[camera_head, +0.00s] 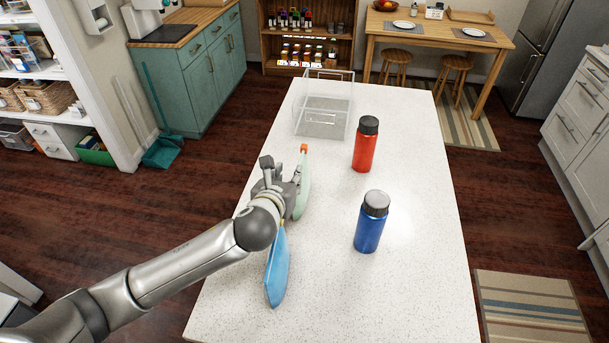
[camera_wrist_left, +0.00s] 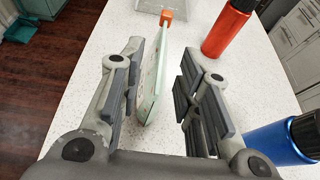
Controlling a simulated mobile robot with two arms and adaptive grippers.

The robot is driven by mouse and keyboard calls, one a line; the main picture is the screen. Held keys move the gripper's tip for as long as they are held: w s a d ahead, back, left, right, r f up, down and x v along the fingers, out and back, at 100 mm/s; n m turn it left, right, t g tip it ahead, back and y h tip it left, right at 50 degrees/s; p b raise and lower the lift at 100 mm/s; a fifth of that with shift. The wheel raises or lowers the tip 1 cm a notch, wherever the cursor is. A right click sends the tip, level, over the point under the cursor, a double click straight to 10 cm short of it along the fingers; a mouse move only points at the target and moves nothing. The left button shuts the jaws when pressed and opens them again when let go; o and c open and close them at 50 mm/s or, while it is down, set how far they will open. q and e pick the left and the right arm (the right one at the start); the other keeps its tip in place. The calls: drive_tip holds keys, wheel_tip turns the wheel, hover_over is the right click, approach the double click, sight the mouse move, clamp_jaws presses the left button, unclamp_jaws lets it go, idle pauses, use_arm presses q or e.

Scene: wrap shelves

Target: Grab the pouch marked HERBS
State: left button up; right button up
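A pale green pouch (camera_head: 304,186) with an orange cap stands on the white counter, beside my left gripper (camera_head: 283,178). In the left wrist view the green pouch (camera_wrist_left: 152,88) is between the two spread fingers, close to the left finger and clear of the right one. My left gripper is open. A blue pouch (camera_head: 277,270) stands nearer along the counter, partly behind my left wrist. I cannot read HERBS on either pouch; the gripper hides part of the green one. My right gripper is not in view.
A red bottle (camera_head: 366,145) and a blue bottle (camera_head: 371,222) stand upright to the right of the pouches. A clear open bin (camera_head: 322,126) stands at the counter's far end. The counter's (camera_head: 425,270) right side is clear.

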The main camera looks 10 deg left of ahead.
sight(299, 162)
use_arm(q)
drive_tip(key=x, duration=0.1)
drive_tip(key=p+x, duration=0.1)
drive_tip(key=shift+w+d+f, duration=0.15)
drive_tip(key=shift+w+d, duration=0.15)
drive_tip(key=shift+w, duration=0.05)
drive_tip(key=shift+x, duration=1)
drive_tip(key=shift+w+a+f+p, duration=0.15)
drive_tip(key=shift+w+p, duration=0.15)
drive_tip(key=shift+p, duration=0.15)
drive_tip(key=x, duration=0.2)
drive_tip(key=shift+w+f+p, duration=0.3)
drive_tip(key=shift+w+p, duration=0.05)
drive_tip(key=shift+p, duration=0.05)
drive_tip(key=shift+w+d+f, duration=0.2)
drive_tip(key=shift+w, duration=0.2)
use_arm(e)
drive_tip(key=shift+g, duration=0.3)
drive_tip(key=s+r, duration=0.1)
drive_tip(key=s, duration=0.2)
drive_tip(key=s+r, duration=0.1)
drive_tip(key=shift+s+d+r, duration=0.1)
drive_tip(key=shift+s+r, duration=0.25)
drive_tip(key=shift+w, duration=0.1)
use_arm(q)
clamp_jaws()
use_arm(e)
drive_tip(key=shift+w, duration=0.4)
